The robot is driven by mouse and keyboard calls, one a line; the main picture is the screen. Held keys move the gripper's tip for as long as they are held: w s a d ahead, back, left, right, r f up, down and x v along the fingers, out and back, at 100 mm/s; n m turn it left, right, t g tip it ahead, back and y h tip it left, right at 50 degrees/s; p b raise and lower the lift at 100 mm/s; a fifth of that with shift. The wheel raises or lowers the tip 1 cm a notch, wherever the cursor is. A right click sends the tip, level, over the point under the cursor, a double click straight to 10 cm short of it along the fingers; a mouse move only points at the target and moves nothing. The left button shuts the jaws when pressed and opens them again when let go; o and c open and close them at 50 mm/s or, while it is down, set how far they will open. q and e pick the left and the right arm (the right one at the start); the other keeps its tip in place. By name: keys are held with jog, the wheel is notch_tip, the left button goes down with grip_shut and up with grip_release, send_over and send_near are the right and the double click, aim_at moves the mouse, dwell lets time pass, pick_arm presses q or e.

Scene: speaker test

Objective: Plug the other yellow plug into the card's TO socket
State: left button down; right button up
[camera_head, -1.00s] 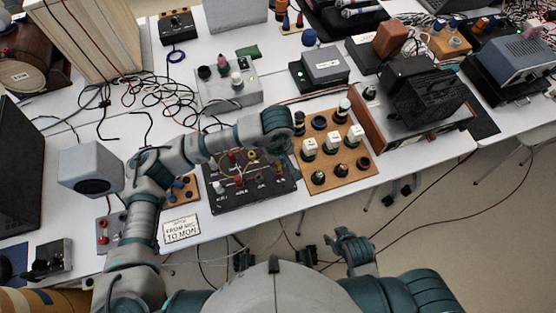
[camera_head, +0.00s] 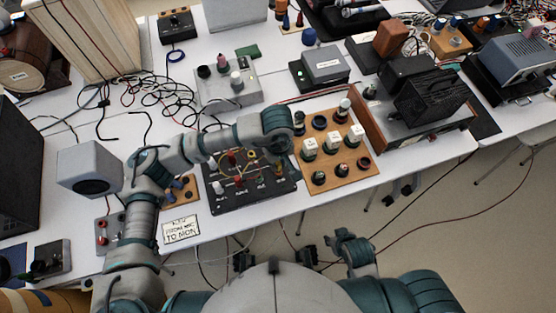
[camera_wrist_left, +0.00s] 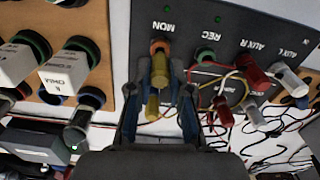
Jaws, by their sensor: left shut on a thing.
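The card (camera_head: 181,231) lies at the table's front edge and reads FROM MIC TO MON. The black patch panel (camera_head: 228,205) lies right of it. In the left wrist view, the yellow plug (camera_wrist_left: 153,105) is between the fingers of my left gripper (camera_wrist_left: 160,80), which is shut on it. The plug lines up with the MON socket (camera_wrist_left: 160,46); I cannot tell how deep it sits. In the head view my own wrist mostly hides this gripper (camera_head: 280,168). My right gripper (camera_head: 350,243) is empty and open, off the table's front edge.
The REC socket (camera_wrist_left: 206,56) is beside MON. A red plug (camera_wrist_left: 252,76) and a white plug (camera_wrist_left: 286,78) stand further right with loose wires. A wooden board (camera_head: 345,182) with white-labelled knobs borders the panel. A grey speaker (camera_head: 90,170) stands at left.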

pick_arm(q)
jog(key=shift+f+b, duration=0.6)
jog(key=shift+f, duration=0.3)
jog(key=c, duration=1)
grip_release()
jog(key=shift+r, duration=0.1)
jog(key=shift+r+p, duration=1.6)
jog(key=shift+r, duration=2.1)
